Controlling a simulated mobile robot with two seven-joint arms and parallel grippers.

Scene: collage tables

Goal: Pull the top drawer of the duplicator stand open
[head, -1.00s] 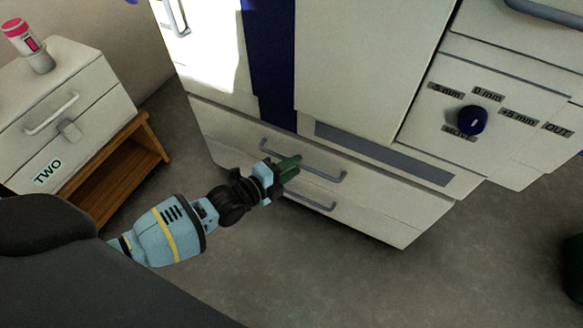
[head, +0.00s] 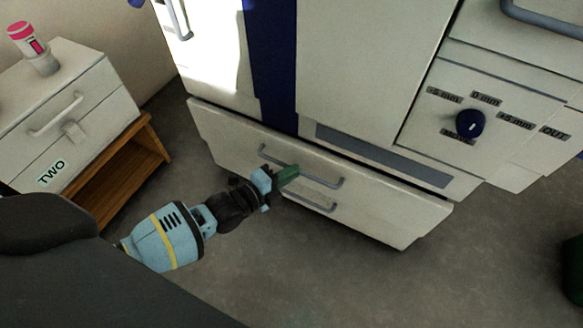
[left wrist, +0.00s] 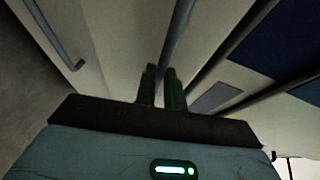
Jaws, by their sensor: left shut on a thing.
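The duplicator stand is the low cream unit under the large white machine. Its top drawer (head: 390,200) has a grey bar handle (head: 322,182), and its front stands slightly out. A second handle (head: 308,202) lies just below. My left gripper (head: 290,174), with green fingers, is shut on the top drawer's handle, near its middle. In the left wrist view the fingers (left wrist: 160,86) have the bar (left wrist: 180,35) between them, and the lower handle (left wrist: 58,42) shows at the upper left. My right gripper is not in view.
A cream cabinet marked TWO (head: 95,120) stands at the left, with a pink-and-white bottle-like object (head: 36,50) on top and an open wooden shelf (head: 130,160) below. A dark blue knob (head: 470,123) sits on the machine's right panel. The floor before the drawers is clear.

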